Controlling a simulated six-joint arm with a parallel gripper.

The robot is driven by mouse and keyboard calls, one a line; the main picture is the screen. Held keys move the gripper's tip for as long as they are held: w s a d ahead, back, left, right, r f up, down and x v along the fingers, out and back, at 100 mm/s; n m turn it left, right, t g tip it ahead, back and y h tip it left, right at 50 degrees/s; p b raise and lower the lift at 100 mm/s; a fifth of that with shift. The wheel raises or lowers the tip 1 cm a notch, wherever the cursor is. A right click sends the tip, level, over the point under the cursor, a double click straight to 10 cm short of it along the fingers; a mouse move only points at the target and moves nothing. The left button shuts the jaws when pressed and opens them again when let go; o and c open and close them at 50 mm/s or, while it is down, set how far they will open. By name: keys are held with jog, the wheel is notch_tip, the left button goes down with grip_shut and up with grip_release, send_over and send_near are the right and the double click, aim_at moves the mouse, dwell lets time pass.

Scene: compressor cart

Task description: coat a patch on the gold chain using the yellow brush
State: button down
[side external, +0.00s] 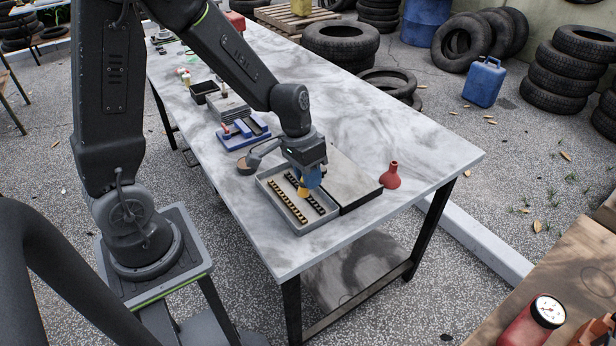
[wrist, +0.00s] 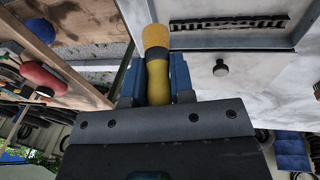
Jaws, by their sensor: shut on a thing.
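My gripper (side external: 306,184) is shut on the yellow brush (side external: 303,192), over the grey tray on the marble-topped table. In the wrist view, the brush (wrist: 157,42) stands out between the blue fingers (wrist: 156,82), with a dark band around its middle. The gold chain (side external: 288,202) lies straight along the left part of the tray (side external: 295,230). A darker chain (side external: 311,199) lies beside it, partly hidden by the gripper and brush. One dark-looking chain (wrist: 228,22) shows in the wrist view. I cannot tell whether the brush touches a chain.
A flat grey-topped panel (side external: 344,175) lies right of the tray, with a red funnel-shaped thing (side external: 391,176) beyond it. A blue holder (side external: 245,133) and a small round dish (side external: 248,165) stand behind the tray. The table's right part (side external: 440,150) is clear.

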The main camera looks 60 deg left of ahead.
jog(key=shift+s+a+x, duration=0.1)
jog(key=shift+a+x, duration=0.1)
jog(key=shift+x, duration=0.85)
jog(key=shift+s+a+x, duration=0.1)
jog(key=shift+a+x, duration=0.1)
jog(key=shift+x, duration=0.85)
jog(key=shift+s+a+x, duration=0.1)
jog(key=shift+a+x, duration=0.1)
jog(key=shift+x, duration=0.9)
jog(key=shift+a+f, duration=0.6)
jog(key=shift+f, duration=0.25)
jog(key=shift+a, duration=7.45)
jog(key=shift+d, duration=8.2)
jog(key=shift+v, duration=1.1)
jog(key=shift+w+d+v, duration=0.1)
jog(key=shift+d+v, duration=0.1)
jog(key=shift+v, duration=0.75)
jog(key=shift+w+d+v, duration=0.1)
jog(key=shift+d+v, duration=0.05)
jog(key=shift+v, duration=0.8)
jog(key=shift+w+d+v, duration=0.1)
jog(key=shift+d+v, duration=0.1)
jog(key=shift+v, duration=0.75)
